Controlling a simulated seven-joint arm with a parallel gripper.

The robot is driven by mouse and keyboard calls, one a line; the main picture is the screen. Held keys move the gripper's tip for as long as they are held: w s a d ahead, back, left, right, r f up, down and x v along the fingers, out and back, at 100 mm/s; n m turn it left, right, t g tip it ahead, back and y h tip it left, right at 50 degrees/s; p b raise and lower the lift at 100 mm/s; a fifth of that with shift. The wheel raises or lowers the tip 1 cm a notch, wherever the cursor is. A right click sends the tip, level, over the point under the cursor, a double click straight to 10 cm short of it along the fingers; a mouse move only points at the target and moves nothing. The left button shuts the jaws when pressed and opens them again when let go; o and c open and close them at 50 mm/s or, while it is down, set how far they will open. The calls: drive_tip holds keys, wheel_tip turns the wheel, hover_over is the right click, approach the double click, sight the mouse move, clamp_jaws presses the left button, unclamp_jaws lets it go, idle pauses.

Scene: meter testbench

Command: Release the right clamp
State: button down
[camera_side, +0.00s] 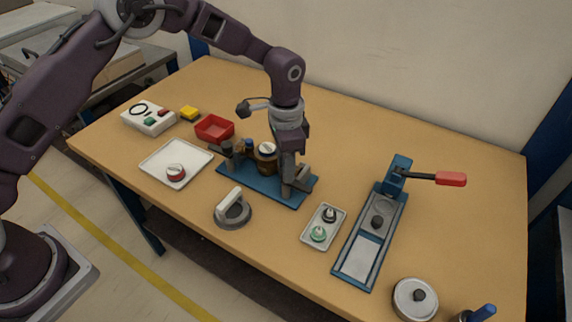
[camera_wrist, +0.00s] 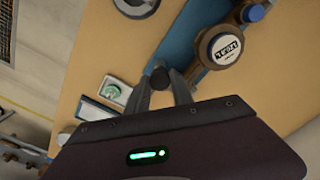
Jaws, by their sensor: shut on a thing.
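A round brown meter with a white number display (camera_wrist: 226,46) sits on a blue base plate (camera_side: 232,176); it also shows in the side view (camera_side: 267,150). The right clamp (camera_wrist: 159,75) shows as a dark round knob in the wrist view. My gripper (camera_wrist: 163,88) is at the right end of the plate, with its fingers closed around this knob. In the side view my gripper (camera_side: 288,188) points down and partly hides the clamp there. The left clamp (camera_side: 228,150) is a dark post left of the meter.
A small tray (camera_side: 308,238) with a green and a dark knob lies right of the plate. A grey handled disc (camera_side: 233,212) stands in front. A blue fixture with a red lever (camera_side: 450,179) is farther right. A red bin (camera_side: 214,128) and white tray (camera_side: 153,164) are left.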

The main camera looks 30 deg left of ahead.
idle(0.4)
drive_tip(key=c, duration=1.1)
unclamp_jaws()
wheel_tip(320, 180, up, 7)
drive_tip(key=shift+r, duration=0.1)
